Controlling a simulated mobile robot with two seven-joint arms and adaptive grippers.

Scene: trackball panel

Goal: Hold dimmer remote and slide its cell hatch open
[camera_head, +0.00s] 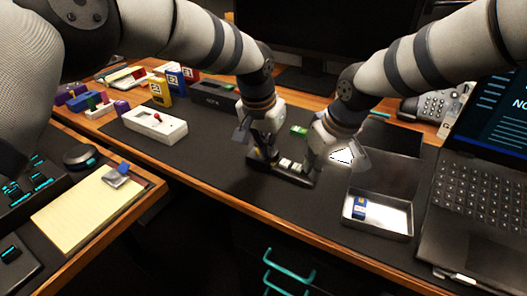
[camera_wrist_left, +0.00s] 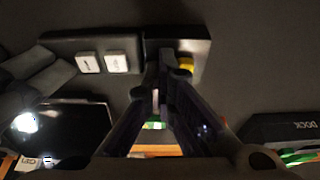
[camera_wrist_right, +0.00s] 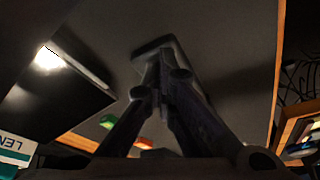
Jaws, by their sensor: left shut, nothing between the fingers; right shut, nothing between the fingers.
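The dimmer remote, a long black bar with white buttons (camera_head: 292,165), lies on the dark desk mat under both grippers. In the left wrist view the remote (camera_wrist_left: 68,46) shows two white buttons, and a yellow patch shows on its right section. Whether the hatch there has moved I cannot tell. My left gripper (camera_head: 262,158) is shut and empty, its tips over the right section in the left wrist view (camera_wrist_left: 163,72). My right gripper (camera_head: 313,178) is shut and empty at the remote's right end. In the right wrist view a rounded dark end (camera_wrist_right: 152,47) lies beyond its tips (camera_wrist_right: 160,75).
An open metal tin (camera_head: 396,222) with a blue-and-white item (camera_head: 359,208) stands right of the grippers, beside a laptop (camera_head: 470,200). The front mat is clear.

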